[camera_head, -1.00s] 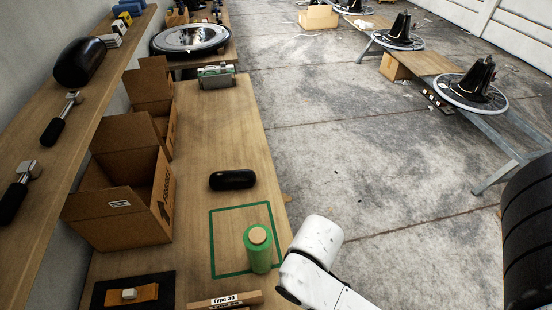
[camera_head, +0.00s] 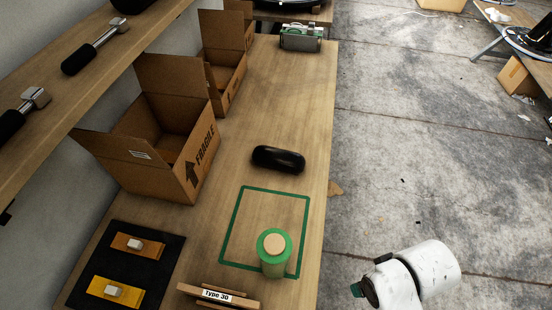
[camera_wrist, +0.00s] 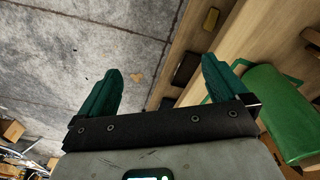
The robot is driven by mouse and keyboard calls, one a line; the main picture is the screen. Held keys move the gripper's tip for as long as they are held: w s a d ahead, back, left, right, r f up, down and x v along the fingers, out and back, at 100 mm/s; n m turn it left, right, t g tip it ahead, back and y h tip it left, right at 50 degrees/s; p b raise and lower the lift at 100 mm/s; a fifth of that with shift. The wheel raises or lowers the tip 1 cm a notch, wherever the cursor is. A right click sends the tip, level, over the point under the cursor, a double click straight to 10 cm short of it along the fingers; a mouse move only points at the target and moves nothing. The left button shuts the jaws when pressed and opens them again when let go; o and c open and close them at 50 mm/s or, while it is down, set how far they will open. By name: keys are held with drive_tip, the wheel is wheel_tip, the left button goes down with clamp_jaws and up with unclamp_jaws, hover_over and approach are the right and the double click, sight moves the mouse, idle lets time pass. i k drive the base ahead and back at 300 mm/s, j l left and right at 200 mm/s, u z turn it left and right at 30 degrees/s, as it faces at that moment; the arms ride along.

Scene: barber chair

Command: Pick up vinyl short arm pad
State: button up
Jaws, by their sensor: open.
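A short black arm pad (camera_head: 278,158) with a glossy surface lies on the wooden bench, just beyond a green taped square (camera_head: 236,222). A dark pad-like shape (camera_wrist: 187,68) near the bench edge in the wrist view looks like the same pad. My gripper shows in the wrist view (camera_wrist: 162,68) with its two green fingers wide apart and nothing between them. In the head view only my white arm and a small dark green part of its end show, over the floor to the right of the bench. The gripper is apart from the pad.
A green roll (camera_head: 274,254) stands upright on the square's near side; in the wrist view it (camera_wrist: 278,110) is close to the right finger. Open cardboard boxes (camera_head: 172,140) line the bench's left side. A Type 30 holder (camera_head: 217,295) is in front.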

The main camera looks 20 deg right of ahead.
sight(292, 163)
drive_tip(key=i+l, duration=0.65)
drive_tip(key=l, duration=0.3)
drive_tip(key=i+l, duration=0.55)
drive_tip(key=l, duration=0.15)
drive_tip(key=i+l+u, duration=0.15)
drive_tip(key=l, duration=0.2)
drive_tip(key=i+l, duration=0.25)
drive_tip(key=i+l+u, duration=0.15)
drive_tip(key=l, duration=0.3)
drive_tip(key=i+l, duration=0.2)
drive_tip(key=l, duration=0.2)
drive_tip(key=u, duration=2.2)
drive_tip(key=l, duration=0.1)
